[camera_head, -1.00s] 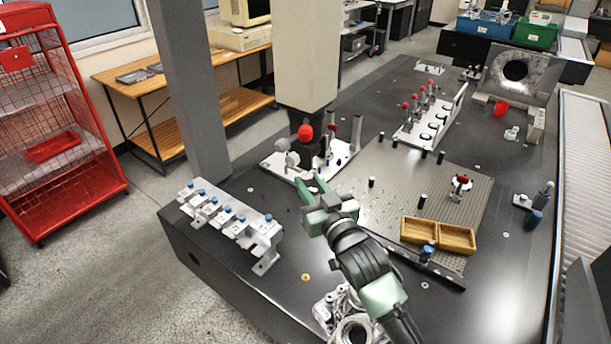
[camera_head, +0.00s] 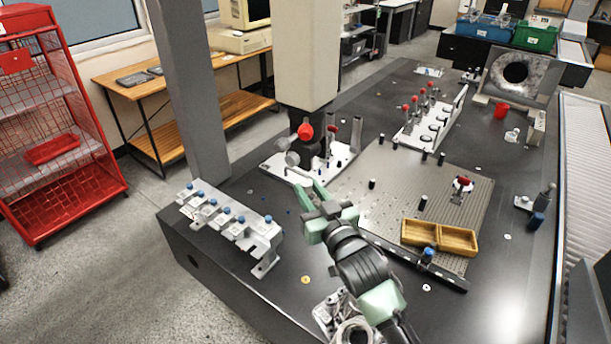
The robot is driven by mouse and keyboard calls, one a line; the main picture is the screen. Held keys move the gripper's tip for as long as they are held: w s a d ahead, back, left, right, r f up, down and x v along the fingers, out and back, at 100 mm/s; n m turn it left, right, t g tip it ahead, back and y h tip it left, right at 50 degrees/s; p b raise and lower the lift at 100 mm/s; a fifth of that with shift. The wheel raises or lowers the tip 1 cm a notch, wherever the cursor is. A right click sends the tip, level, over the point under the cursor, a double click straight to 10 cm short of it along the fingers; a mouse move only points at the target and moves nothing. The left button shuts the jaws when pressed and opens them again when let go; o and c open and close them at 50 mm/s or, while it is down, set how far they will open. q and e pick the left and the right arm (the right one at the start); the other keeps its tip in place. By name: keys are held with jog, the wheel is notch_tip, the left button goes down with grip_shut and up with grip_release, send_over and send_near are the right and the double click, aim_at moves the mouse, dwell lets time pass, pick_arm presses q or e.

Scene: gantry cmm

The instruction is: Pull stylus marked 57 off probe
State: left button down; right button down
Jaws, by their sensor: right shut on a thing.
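The probe (camera_head: 291,158), with grey rounded parts, hangs below the red ball (camera_head: 305,131) at the foot of the pale gantry column (camera_head: 300,60). My right gripper (camera_head: 309,184) reaches up from the lower right with its green fingers just below the probe. It is shut on a thin pale stylus (camera_head: 294,171), which shows between the probe and the fingertips. The mark on it is too small to read, and I cannot tell whether it still touches the probe. My left gripper is not in view.
A white rack plate (camera_head: 267,166) with upright posts stands behind the fingers. A grey rack (camera_head: 262,232) with blue-topped parts is at the left table edge. Wooden trays (camera_head: 419,233) lie right of my arm on the perforated plate (camera_head: 380,205).

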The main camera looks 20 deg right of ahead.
aim_at(309, 192)
jog(key=shift+f, duration=0.2)
jog(key=shift+s+d+p, duration=0.1)
jog(key=shift+s+p, duration=0.2)
jog(key=shift+s, duration=0.3)
jog(key=s, duration=0.1)
jog(key=s+p, duration=0.1)
jog(key=s, duration=0.2)
jog(key=shift+s+d, duration=0.15)
jog(key=shift+d, duration=0.15)
jog(key=shift+s+d+p, duration=0.2)
jog(key=shift+s+p, duration=0.3)
jog(key=shift+s, duration=0.7)
